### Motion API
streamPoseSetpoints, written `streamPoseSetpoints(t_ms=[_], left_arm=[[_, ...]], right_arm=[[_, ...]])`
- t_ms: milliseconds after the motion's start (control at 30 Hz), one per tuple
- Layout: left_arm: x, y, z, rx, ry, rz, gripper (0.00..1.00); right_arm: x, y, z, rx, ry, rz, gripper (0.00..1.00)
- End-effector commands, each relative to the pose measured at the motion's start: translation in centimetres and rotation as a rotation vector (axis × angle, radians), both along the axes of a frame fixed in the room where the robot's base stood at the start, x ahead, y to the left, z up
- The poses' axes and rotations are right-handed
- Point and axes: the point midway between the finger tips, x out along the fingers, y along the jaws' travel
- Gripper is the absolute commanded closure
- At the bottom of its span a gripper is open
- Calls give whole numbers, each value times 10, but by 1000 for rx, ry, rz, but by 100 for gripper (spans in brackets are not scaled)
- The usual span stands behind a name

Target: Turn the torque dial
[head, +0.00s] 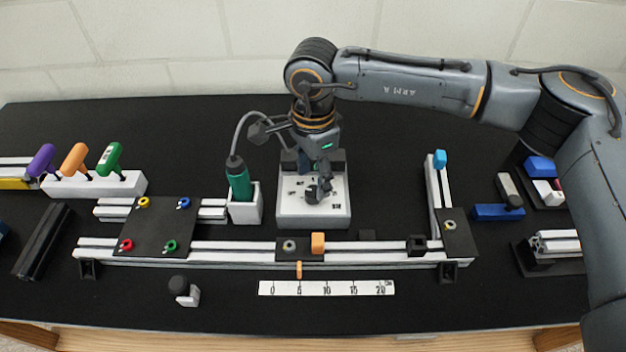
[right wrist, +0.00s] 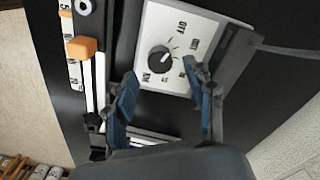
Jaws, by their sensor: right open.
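The torque dial (right wrist: 160,58) is a round black knob with a white mark on the sloped face of a white box (head: 313,217). Labels and tick marks surround it; one label reads like OFF. My right gripper (head: 318,182) reaches down over the box from above and hides part of its face in the head view. In the right wrist view, the blue-padded fingers (right wrist: 160,82) are open and empty. The dial lies just beyond the fingertips, roughly between them; I see no contact. My left gripper is in neither view.
A green screwdriver (head: 239,180) with a cable stands in a white holder (head: 246,206) close left of the box. An aluminium rail (head: 215,252) with an orange block (head: 318,243) runs in front. Coloured-handled tools (head: 75,160) stand at left, blue parts (head: 490,212) at right.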

Motion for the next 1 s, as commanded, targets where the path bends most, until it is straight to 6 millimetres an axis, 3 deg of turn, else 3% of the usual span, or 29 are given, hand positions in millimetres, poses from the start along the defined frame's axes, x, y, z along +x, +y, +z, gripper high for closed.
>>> streamPoseSetpoints(t_ms=[233,600,867,1000], left_arm=[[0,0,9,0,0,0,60],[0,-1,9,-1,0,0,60],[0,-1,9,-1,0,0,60],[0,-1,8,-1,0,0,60]], right_arm=[[0,1,-29,1,2,0,46],[0,1,-35,1,0,0,46],[0,1,-35,1,0,0,99],[0,1,-36,1,0,-2,100]])
